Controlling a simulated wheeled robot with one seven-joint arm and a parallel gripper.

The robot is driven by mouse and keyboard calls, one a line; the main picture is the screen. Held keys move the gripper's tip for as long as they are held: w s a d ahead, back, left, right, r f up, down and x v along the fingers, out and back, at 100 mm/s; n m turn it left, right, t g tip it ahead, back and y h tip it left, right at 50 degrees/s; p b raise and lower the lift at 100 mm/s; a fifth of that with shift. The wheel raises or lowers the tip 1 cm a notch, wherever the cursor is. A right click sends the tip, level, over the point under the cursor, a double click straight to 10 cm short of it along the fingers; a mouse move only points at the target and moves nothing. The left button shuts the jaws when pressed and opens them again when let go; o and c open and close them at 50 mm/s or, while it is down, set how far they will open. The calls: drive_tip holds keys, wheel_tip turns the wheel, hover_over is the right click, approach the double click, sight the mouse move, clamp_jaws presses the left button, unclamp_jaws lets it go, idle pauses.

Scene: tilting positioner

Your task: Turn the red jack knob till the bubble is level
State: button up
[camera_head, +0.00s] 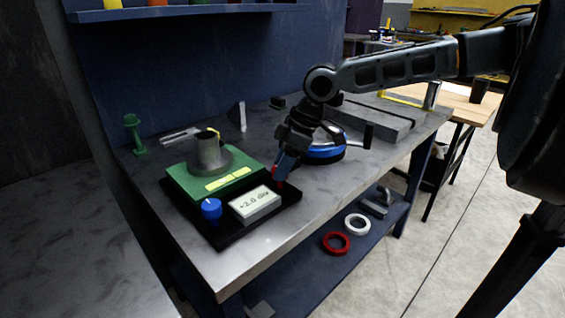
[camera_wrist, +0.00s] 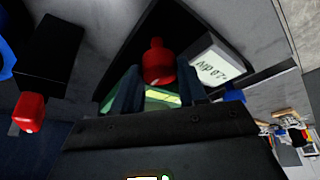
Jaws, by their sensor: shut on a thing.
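The positioner has a black base (camera_head: 226,238) and a green tilting plate (camera_head: 184,182) with a grey cylinder (camera_head: 208,152) on it. A yellow level vial (camera_head: 226,179) lies on the plate; the bubble is too small to make out. The red jack knob (camera_head: 279,186) is at the base's right corner, partly hidden by my gripper (camera_head: 284,166). In the wrist view the red knob (camera_wrist: 156,62) sits between the fingers of my gripper (camera_wrist: 157,88), which is shut on it and points down at it.
A blue knob (camera_head: 211,208) stands at the base's front corner. A blue-rimmed round thing (camera_head: 326,151) and a grey slab (camera_head: 376,126) lie right of the positioner. A green stand (camera_head: 133,132) is at the back left. The bench front is clear.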

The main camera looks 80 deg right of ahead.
drive_tip(key=n+y+p, duration=0.1)
drive_tip(key=n+p, duration=0.1)
drive_tip(key=p, duration=0.1)
drive_tip(key=shift+r, duration=0.2)
drive_tip(key=n, duration=0.2)
drive_tip(key=n+g+y+p, duration=0.1)
drive_tip(key=n, duration=0.1)
drive_tip(key=shift+w+d+f, duration=0.1)
drive_tip(key=shift+d+f, duration=0.05)
drive_tip(key=n+g, duration=0.1)
drive_tip(key=n, duration=0.1)
drive_tip(key=n+y+b, duration=0.1)
drive_tip(key=n, duration=0.1)
drive_tip(key=shift+w+f+n+g, duration=0.1)
drive_tip(key=shift+f+n+g, duration=0.05)
drive_tip(key=shift+n+g, duration=0.2)
drive_tip(key=shift+d+n+g+b, duration=0.1)
drive_tip(key=shift+n+g+b, duration=0.9)
drive_tip(key=shift+n, duration=1.25)
drive_tip(key=o, duration=1.1)
drive_tip(key=shift+c, duration=0.2)
drive_tip(key=shift+w, duration=0.1)
drive_tip(key=v, duration=0.8)
drive_tip(key=shift+b, duration=0.4)
